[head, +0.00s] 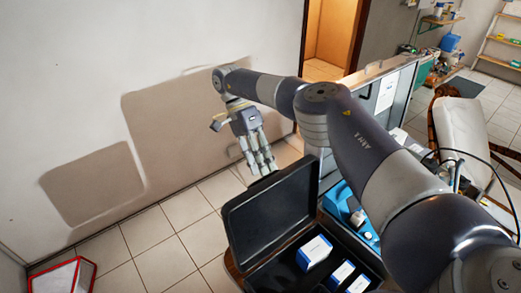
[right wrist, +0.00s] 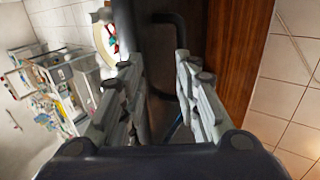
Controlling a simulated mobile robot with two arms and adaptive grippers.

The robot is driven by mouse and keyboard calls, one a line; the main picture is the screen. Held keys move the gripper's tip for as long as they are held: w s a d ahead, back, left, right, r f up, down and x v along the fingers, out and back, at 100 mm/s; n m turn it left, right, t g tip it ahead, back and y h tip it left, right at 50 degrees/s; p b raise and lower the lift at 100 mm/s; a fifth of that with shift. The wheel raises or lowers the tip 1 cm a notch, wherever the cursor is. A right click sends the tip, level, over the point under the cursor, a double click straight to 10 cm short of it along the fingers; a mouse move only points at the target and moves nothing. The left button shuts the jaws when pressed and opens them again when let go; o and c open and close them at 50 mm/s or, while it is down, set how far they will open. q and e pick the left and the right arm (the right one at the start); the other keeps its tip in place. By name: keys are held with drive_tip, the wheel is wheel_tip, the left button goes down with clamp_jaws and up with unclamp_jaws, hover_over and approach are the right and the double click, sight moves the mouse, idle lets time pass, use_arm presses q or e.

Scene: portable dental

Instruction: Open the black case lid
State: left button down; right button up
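The black case stands open at the bottom centre of the head view. Its lid (head: 268,212) is raised and leans back, its dark inner side showing. The base (head: 284,272) holds blue-and-white boxes. My right gripper (head: 262,167) points down just beyond the lid's upper edge; I cannot tell whether it touches the lid. In the right wrist view my right gripper (right wrist: 156,98) has its fingers spread, with a dark edge beyond and between them. My left gripper is not in view.
A blue case (head: 350,212) with small items sits right of the black case, under my right arm. A grey cabinet (head: 385,95) stands behind. Tiled floor (head: 165,240) is free at left, with a red-rimmed object (head: 64,277) on it.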

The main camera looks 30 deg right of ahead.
drive_tip(key=shift+a+r, duration=0.1)
drive_tip(key=shift+r, duration=2.3)
